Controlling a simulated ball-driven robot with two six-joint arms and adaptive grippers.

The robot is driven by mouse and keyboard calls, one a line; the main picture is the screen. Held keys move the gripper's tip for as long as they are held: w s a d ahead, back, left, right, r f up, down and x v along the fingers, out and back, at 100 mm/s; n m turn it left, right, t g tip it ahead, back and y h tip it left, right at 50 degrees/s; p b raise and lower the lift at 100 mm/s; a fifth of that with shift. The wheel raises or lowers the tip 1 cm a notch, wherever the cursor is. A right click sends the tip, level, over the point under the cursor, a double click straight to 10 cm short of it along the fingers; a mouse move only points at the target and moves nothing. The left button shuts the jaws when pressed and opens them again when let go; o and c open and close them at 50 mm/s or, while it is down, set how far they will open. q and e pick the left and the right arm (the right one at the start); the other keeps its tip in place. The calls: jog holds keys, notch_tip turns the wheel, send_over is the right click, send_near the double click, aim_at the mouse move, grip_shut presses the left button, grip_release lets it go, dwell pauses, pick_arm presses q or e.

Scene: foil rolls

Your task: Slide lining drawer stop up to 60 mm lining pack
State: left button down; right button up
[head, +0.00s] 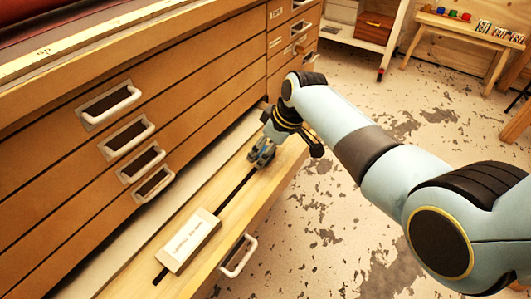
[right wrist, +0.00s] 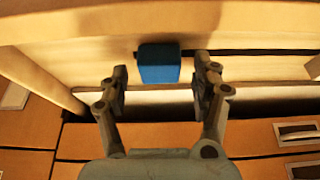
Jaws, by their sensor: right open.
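The lining drawer is pulled open, with a dark slot (head: 236,188) running along its pale wooden floor. The lining pack (head: 188,240), a flat white box with printed lettering, lies over the slot toward the near end. My right gripper (head: 262,156) is low over the slot's far part, well apart from the pack. In the right wrist view a blue block (right wrist: 159,64), which looks like the drawer stop, sits at the slot between the open fingers of my right gripper (right wrist: 161,80). Gaps show on both sides of it. In the head view the gripper hides the block. My left gripper is out of view.
The cabinet front with closed drawers and white handles (head: 126,135) rises left of the open drawer. The drawer's front handle (head: 238,256) sticks out on the right. The slot between my right gripper and the pack is clear. A bench (head: 470,35) stands far off.

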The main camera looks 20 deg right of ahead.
jog(key=shift+w+f, duration=0.1)
jog(key=shift+f, duration=0.1)
grip_shut()
dwell(0.4)
